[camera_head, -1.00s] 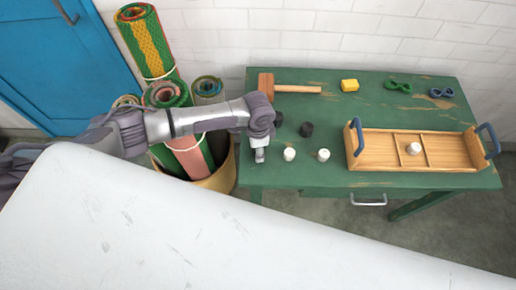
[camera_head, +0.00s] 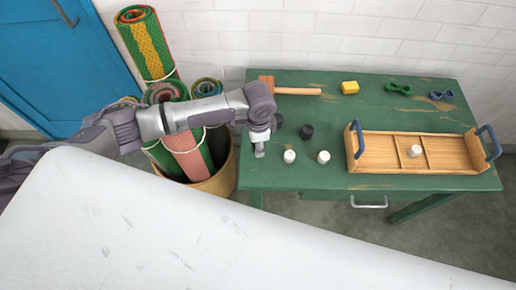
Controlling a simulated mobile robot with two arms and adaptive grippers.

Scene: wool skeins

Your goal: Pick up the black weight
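A black weight (camera_head: 307,131) stands on the green table, behind and between two white weights. A second dark weight (camera_head: 279,120) stands to its left, partly hidden behind my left arm. My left gripper (camera_head: 259,152) points down over the left part of the table, left of the nearer white weight (camera_head: 289,156) and apart from it. Its fingers are small and seen from above, so I cannot tell whether they are open or shut. My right gripper is not in view.
Another white weight (camera_head: 323,157) stands nearby. A wooden tray (camera_head: 450,153) with blue handles holds a white weight (camera_head: 415,151). A mallet (camera_head: 298,91), yellow block (camera_head: 349,87), green skein (camera_head: 397,85) and blue skein (camera_head: 441,94) lie behind. A basket (camera_head: 222,178) of rolled rugs stands left.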

